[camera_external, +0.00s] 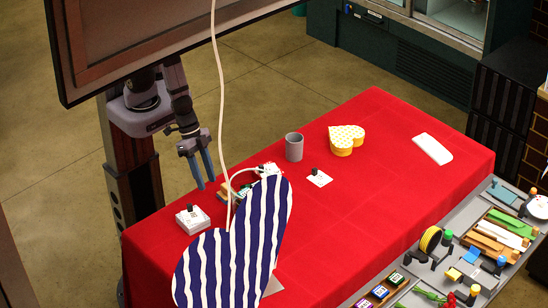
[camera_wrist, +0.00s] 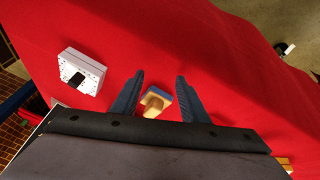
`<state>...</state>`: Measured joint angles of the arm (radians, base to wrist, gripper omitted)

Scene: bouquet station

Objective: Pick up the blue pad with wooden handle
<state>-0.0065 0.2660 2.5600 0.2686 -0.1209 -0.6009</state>
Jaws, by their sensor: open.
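A small pad with a blue edge and a pale wooden handle (camera_wrist: 153,103) lies on the red table in the wrist view. It shows between the two fingers of my gripper (camera_wrist: 160,76), which are spread apart with nothing held. In the external view my gripper (camera_external: 206,183) hangs above the near-left part of the table, fingers pointing down. A small tan piece (camera_external: 224,187) shows just right of the fingers there, partly behind a cable; I cannot tell for sure that it is the same pad.
A white box with a black knob (camera_external: 192,219) stands near the left edge of the red table (camera_external: 380,140). A large striped heart (camera_external: 235,250) and a hanging cable (camera_external: 219,90) are close by. A grey mug (camera_external: 294,147) and yellow heart box (camera_external: 346,139) stand farther back.

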